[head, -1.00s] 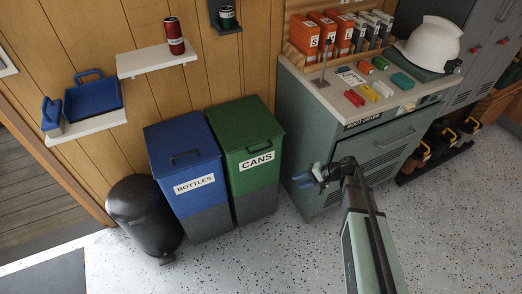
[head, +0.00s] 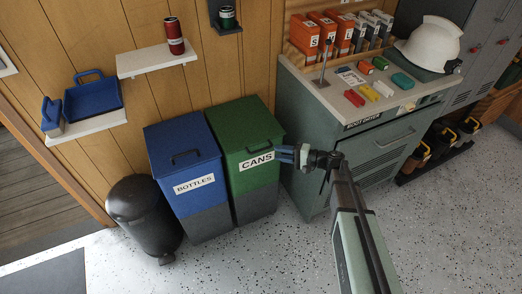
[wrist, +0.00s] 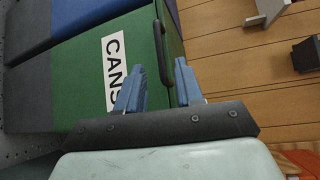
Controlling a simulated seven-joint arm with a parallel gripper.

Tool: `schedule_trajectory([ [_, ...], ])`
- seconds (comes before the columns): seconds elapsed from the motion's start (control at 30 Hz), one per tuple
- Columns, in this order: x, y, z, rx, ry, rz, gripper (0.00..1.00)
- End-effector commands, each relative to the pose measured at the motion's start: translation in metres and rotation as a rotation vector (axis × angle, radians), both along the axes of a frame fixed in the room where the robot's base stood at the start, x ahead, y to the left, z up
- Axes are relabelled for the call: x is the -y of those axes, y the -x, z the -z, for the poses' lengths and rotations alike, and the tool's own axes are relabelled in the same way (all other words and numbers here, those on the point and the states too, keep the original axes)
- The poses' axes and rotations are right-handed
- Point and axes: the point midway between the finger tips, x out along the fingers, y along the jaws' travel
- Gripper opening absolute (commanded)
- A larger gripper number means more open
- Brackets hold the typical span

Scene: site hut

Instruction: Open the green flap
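The green bin (head: 245,135) has a green flap on top, which lies closed. A dark bar handle sits near the flap's front edge above the white CANS label (head: 257,161). My gripper (head: 279,154) is at the right side of the green bin, level with the label. In the wrist view my gripper (wrist: 156,70) is open, with two blue fingers apart. The dark handle (wrist: 162,50) shows just beyond and between the fingertips. Nothing is held. Whether the fingers touch the bin is not clear.
A blue bin (head: 185,160) labelled BOTTLES stands against the green bin's left. A grey-green cabinet (head: 305,130) stands close on the right. A black pedal bin (head: 145,215) is at the far left. The wall shelf (head: 155,60) holds a red can. Floor in front is free.

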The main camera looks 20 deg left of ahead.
Motion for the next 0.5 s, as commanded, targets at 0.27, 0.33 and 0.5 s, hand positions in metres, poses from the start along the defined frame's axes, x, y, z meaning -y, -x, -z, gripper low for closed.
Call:
schedule_trajectory([
  [0.27, -0.048, 0.000, 0.008, 0.000, 0.001, -0.002, 0.36],
  [0.33, -0.057, 0.000, 0.009, 0.000, 0.001, -0.001, 0.36],
  [0.5, -0.076, 0.000, 0.012, -0.001, 0.000, 0.000, 0.36],
])
